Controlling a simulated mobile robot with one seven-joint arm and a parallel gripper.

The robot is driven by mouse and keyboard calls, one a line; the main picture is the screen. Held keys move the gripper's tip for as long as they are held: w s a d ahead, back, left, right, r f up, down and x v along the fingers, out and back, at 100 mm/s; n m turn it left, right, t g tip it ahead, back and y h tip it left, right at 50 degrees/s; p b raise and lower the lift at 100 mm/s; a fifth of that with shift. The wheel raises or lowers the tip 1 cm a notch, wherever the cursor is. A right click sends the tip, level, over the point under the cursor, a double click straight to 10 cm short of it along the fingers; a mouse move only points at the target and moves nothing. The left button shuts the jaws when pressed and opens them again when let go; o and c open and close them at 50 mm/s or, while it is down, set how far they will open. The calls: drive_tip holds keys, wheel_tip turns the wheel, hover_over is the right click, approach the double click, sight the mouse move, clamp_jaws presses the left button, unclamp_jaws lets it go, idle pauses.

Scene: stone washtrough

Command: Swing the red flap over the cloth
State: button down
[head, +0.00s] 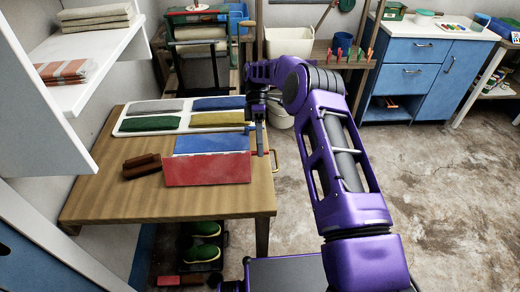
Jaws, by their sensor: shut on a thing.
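The red flap (207,170) is a flat panel near the right front of the wooden table. Its red face is toward me, and a flat blue piece (211,144) lies directly behind its upper edge. I cannot tell whether that blue piece is the cloth or a panel. My gripper (260,150) points down at the right end of the flap, shut on its right edge, though the fingertips are small and the contact is hard to see. A small brass-coloured bar (275,158) sticks out just right of my gripper. Anything under the flap is hidden.
A white tray (122,126) with grey, blue, green and yellow folded cloths lies behind on the wooden table (110,197). Brown blocks (141,166) lie left of the flap. A white shelf (100,52) overhangs the left. The floor (440,190) at right is open.

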drive_tip(key=shift+w+f+g+b, duration=0.1)
drive_tip(key=shift+f+g+b, duration=0.2)
drive_tip(key=shift+f+g, duration=0.1)
idle(0.3)
drive_tip(key=c, duration=0.9)
unclamp_jaws()
drive_tip(key=shift+o, duration=0.3)
drive_tip(key=shift+r, duration=0.1)
drive_tip(key=shift+r, duration=0.15)
